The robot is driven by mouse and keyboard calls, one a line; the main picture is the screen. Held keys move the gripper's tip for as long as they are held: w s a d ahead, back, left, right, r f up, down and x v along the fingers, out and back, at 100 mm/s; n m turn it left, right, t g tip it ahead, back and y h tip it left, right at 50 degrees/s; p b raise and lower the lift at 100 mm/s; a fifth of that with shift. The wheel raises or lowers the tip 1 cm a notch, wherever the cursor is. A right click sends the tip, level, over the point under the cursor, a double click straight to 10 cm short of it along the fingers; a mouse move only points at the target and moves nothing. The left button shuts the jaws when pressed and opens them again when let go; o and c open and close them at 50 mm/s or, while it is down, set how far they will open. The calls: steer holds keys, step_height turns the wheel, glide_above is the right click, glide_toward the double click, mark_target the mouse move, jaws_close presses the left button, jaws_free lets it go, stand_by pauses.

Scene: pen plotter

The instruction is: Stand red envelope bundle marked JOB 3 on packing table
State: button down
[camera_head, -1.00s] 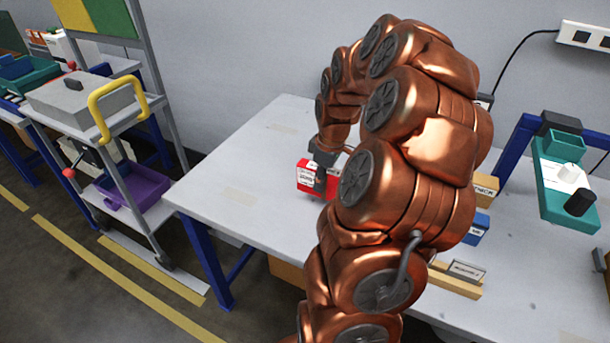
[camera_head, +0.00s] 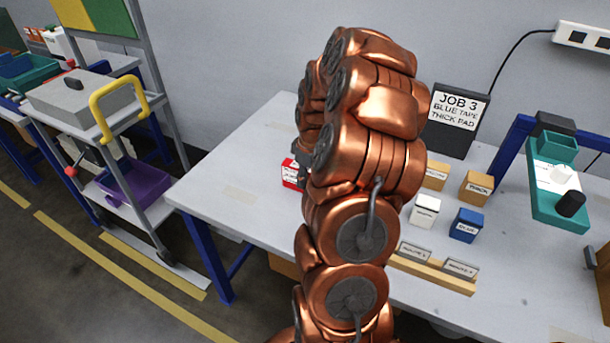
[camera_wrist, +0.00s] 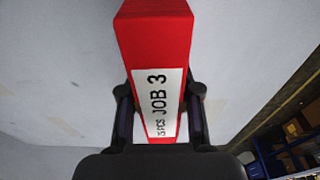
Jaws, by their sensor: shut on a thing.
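The red envelope bundle (camera_wrist: 155,50) with a white label reading JOB 3 is between the two dark fingers of my gripper (camera_wrist: 160,110) in the wrist view. The fingers are shut on its sides. In the head view a corner of the red bundle (camera_head: 290,173) shows left of my copper arm, over or on the packing table (camera_head: 250,235). Most of the bundle and my gripper are hidden behind the arm there. I cannot tell whether the bundle touches the tabletop.
A black sign (camera_head: 458,118) reads JOB 3, BLUE TAPE, THICK PAD. Small boxes, including a blue one (camera_head: 466,225) and a white one (camera_head: 425,210), stand right of my arm. A teal device (camera_head: 560,180) is farther right. The table's left part is clear.

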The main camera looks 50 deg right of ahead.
steer(key=shift+f, duration=0.15)
steer(key=c, duration=0.8)
jaws_free()
